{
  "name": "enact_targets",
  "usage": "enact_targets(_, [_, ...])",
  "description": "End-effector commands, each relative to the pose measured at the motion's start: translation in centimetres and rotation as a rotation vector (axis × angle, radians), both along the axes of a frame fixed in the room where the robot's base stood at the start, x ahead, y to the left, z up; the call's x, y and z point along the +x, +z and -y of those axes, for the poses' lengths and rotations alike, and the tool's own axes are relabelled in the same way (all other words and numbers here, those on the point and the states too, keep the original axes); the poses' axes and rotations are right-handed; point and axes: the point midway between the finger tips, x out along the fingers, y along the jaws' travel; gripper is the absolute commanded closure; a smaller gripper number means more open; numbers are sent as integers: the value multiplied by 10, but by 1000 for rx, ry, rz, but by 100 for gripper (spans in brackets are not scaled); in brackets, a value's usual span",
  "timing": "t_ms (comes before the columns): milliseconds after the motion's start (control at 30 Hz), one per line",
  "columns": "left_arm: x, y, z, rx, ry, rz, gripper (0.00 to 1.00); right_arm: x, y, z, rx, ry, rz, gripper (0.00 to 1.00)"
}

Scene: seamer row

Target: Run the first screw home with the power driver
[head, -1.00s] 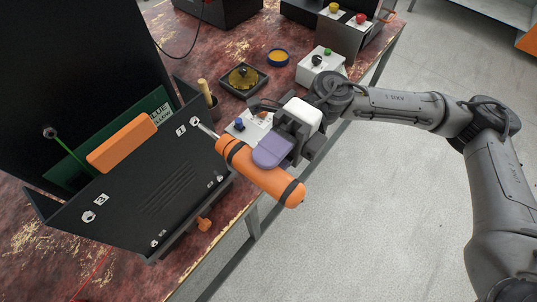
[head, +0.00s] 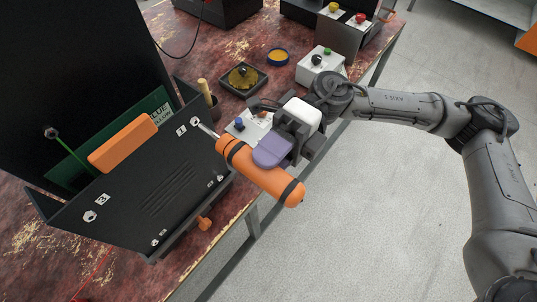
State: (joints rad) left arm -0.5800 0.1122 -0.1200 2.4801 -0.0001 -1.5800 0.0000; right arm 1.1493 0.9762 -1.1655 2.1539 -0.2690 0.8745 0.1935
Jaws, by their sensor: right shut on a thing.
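The orange power driver (head: 262,171) with dark bands is held in my right gripper (head: 284,148), which is shut around its body. The driver's thin metal bit points up and left, its tip at or very near the first screw (head: 195,121), beside the label 1 on the black panel (head: 150,185). I cannot tell whether the bit is seated in the screw head. More screws (head: 155,243) show along the lower edge. My left gripper is not in view.
Behind the panel are a green board (head: 66,177) and an orange block (head: 122,144). Open floor lies to the right.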

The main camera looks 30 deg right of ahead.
Motion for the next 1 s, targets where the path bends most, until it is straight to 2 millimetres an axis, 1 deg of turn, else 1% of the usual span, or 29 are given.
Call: enact_targets(1000, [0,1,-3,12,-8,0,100,6,0,-2,0,-2,1,90])
